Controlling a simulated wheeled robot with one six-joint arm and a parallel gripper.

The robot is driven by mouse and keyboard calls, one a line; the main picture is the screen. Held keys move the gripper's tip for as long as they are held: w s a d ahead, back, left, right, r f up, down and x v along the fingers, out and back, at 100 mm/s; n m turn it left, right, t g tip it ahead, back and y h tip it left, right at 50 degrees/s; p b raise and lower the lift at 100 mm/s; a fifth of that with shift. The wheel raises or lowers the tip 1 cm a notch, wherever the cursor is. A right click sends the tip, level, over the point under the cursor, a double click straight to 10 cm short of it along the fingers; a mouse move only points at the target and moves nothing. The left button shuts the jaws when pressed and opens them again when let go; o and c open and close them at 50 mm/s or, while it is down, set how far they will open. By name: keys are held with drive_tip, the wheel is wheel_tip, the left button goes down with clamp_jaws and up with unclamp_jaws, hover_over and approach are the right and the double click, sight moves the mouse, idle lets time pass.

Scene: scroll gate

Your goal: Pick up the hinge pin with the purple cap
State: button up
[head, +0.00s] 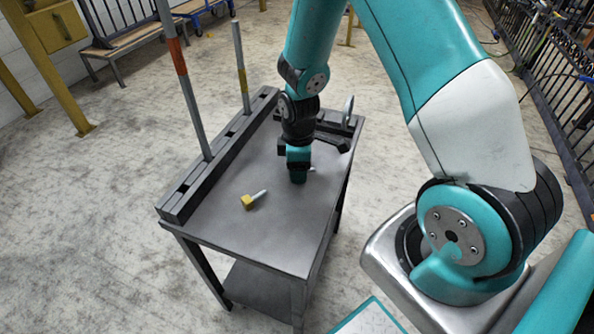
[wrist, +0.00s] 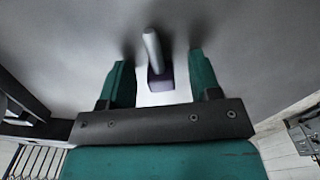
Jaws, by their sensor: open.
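The hinge pin with the purple cap (wrist: 160,80) lies on the grey table in the wrist view. Its pale shaft points up the picture and its dark purple cap sits between my two fingers. My gripper (wrist: 163,75) is open, one finger on each side of the cap, with a gap on both sides. In the head view my gripper (head: 298,178) is low over the table top, and only a small pale bit of the pin shows beside it; the cap is hidden there.
The grey table (head: 255,230) also holds a pin with a yellow cap (head: 249,201), left of my gripper. A slotted rail (head: 200,182) with upright poles runs along the left edge. A dark hammer-like shape (head: 333,140) and a metal hook (head: 348,109) are at the back right.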

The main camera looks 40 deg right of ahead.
drive_tip(key=shift+c, duration=0.2)
drive_tip(key=c, duration=1)
